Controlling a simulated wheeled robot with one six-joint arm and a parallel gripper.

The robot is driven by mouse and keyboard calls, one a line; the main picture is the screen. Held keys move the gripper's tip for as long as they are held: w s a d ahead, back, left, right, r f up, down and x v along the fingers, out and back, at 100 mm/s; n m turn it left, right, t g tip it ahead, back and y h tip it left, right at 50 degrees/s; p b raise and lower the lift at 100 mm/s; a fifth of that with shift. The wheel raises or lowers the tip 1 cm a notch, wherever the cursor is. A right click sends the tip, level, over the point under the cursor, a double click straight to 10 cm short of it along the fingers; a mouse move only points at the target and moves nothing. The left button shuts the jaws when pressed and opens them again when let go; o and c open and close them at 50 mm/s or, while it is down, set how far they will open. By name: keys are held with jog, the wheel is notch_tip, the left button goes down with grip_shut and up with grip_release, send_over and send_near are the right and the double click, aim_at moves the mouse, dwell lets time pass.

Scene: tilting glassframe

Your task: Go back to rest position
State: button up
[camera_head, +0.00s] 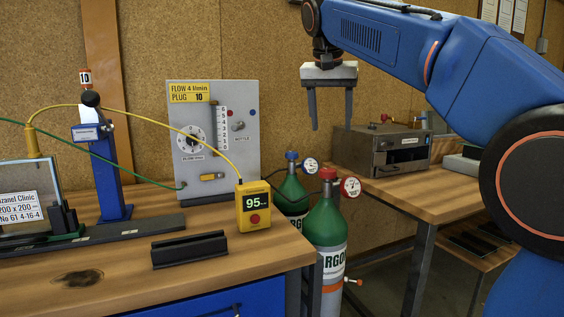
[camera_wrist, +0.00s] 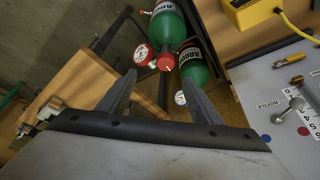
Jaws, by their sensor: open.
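My gripper (camera_head: 330,110) hangs from my blue arm at the upper middle of the head view, fingers pointing down. Its two grey fingers are apart, with nothing between them. It is in the air right of the grey flow panel (camera_head: 245,120) and above the green argon cylinders (camera_head: 325,222). In the wrist view the two fingers (camera_wrist: 158,98) spread apart. Beyond them show the argon cylinders (camera_wrist: 165,27) with a red-rimmed gauge. The flow panel (camera_wrist: 285,120) is at the right there.
The wooden workbench (camera_head: 230,265) holds a yellow meter (camera_head: 254,206) reading 95, a black slotted holder (camera_head: 188,249), a blue stand (camera_head: 112,170) and a labelled glass frame (camera_head: 20,190). A second table (camera_head: 410,195) at right bears a grey oven-like box (camera_head: 365,150). Cables cross near the panel.

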jog(key=s+d+f+n+y, duration=0.1)
jog(key=s+d+f, duration=0.3)
jog(key=s+f, duration=1.3)
jog(key=s+d+f+n+y, duration=0.1)
jog(key=s+d+f+n, duration=0.3)
jog(key=s+f, duration=1.3)
notch_tip(320, 180, down, 6)
jog(key=shift+d+f+t, duration=0.15)
jog(key=shift+d+t, duration=0.25)
jog(key=shift+d, duration=0.4)
